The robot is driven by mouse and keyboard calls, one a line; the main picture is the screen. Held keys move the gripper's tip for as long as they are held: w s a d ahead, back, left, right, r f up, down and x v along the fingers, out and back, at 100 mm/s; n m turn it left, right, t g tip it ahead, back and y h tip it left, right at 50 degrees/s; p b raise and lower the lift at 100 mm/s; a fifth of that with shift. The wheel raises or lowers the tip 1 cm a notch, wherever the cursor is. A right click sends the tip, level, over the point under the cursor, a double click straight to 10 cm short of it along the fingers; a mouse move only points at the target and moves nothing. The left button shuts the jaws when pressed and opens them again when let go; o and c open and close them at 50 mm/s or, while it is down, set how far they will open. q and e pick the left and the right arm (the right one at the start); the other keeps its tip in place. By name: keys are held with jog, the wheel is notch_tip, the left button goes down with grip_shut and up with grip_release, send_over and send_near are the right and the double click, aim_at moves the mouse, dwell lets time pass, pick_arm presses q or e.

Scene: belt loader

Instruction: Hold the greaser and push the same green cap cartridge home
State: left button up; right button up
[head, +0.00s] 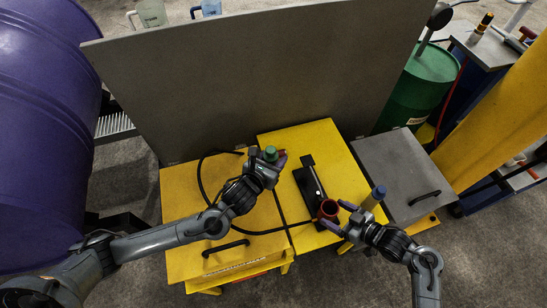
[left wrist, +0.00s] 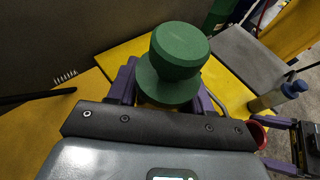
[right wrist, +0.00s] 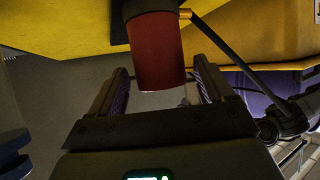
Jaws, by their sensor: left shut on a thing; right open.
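The green cap cartridge (head: 270,152) is in my left gripper (head: 267,158), raised above the left yellow cart. In the left wrist view the green cap (left wrist: 178,52) stands above the purple fingers, and most of the cartridge body is hidden. The greaser (head: 328,209) has a red barrel and a black part, and lies on the middle yellow cart. My right gripper (head: 338,217) is open at the red barrel end. In the right wrist view the red barrel (right wrist: 157,52) shows between the spread fingers, without visible clamping.
A blue-capped cartridge (head: 377,194) stands just right of the greaser, close to my right gripper. A black hose (head: 262,232) runs across the yellow carts. A grey panel (head: 240,85) rises behind them. A grey-topped cart (head: 398,170) is at right, and a purple drum (head: 40,130) at far left.

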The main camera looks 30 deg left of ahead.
pick_arm(q)
jog(key=shift+f+b, duration=0.4)
jog(key=shift+f, duration=0.1)
pick_arm(e)
jog(key=shift+x, duration=1.15)
jog(key=c, duration=0.5)
pick_arm(q)
jog(key=o, duration=0.6)
pick_arm(e)
jog(key=shift+c, duration=0.4)
pick_arm(q)
jog(key=c, duration=0.7)
jog(key=d+r+m+g+h, duration=0.1)
jog(key=d+r+m+h, duration=0.1)
jog(key=d, duration=0.9)
jog(key=d+r+m+g+h, duration=0.1)
jog(key=d+r+m+h, duration=0.2)
jog(key=d, duration=0.8)
jog(key=shift+s+r+m+h, duration=0.15)
jog(key=shift+r+m+h, duration=0.15)
jog(key=shift+m+h, duration=0.5)
jog(key=shift+a, duration=0.1)
